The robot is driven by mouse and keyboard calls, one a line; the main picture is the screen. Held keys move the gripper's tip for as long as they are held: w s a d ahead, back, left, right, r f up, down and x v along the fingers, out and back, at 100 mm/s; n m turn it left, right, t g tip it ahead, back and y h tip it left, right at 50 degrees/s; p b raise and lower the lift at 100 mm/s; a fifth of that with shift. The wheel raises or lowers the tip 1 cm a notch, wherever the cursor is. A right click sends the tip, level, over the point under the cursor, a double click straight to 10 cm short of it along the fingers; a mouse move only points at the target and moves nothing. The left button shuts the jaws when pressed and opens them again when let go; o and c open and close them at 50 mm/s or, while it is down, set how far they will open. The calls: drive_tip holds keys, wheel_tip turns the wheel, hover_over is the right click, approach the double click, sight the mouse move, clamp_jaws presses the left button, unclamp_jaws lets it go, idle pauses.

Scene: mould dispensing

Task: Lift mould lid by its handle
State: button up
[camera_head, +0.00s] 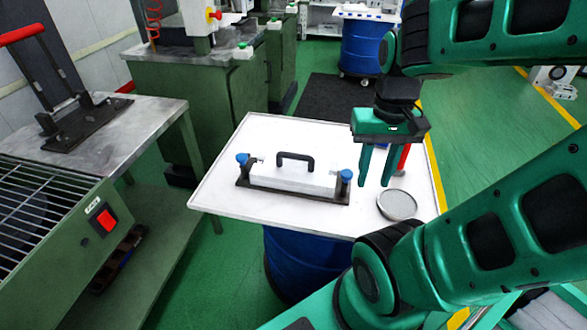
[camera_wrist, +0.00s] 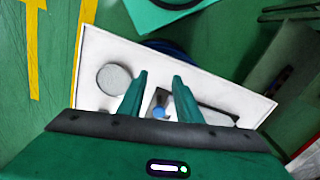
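The mould (camera_head: 292,185) is a low, pale block on a dark base, lying on a white tabletop. Its black arched handle (camera_head: 295,158) stands upright on top, and a blue knob is at each end. In the wrist view one blue knob (camera_wrist: 159,112) shows between my fingers, and the rest of the mould is partly hidden behind the right finger. My gripper (camera_head: 376,183) is open and empty, with green fingers pointing down. It is to the right of the mould and apart from the handle. It also shows in the wrist view (camera_wrist: 160,80).
A round grey dish (camera_head: 397,205) lies on the white table (camera_head: 230,150) at the right. A red object (camera_head: 403,157) stands behind my gripper. A metal bench (camera_head: 150,115) with a red-handled press (camera_head: 75,115) is at the left. The table's left part is bare.

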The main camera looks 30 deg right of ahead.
drive_tip(key=shift+o, duration=0.6)
drive_tip(key=shift+s+r, duration=0.15)
drive_tip(key=shift+s, duration=0.15)
drive_tip(key=m+t+y, duration=0.2)
drive_tip(key=m+y, duration=0.3)
drive_tip(key=m, duration=1.6)
approach(295, 156)
drive_tip(key=x, duration=0.3)
drive_tip(key=d+x, duration=0.1)
drive_tip(key=x, duration=0.1)
drive_tip(key=shift+w+a+f, duration=0.1)
drive_tip(key=shift+w+f, duration=0.2)
drive_tip(key=shift+w, duration=0.05)
drive_tip(key=shift+h, duration=0.3)
drive_tip(key=shift+a+x, duration=0.15)
drive_tip(key=shift+x, duration=1.2)
drive_tip(key=shift+a+x, duration=0.1)
drive_tip(key=shift+x, duration=1.2)
drive_tip(key=shift+r, duration=0.1)
clamp_jaws()
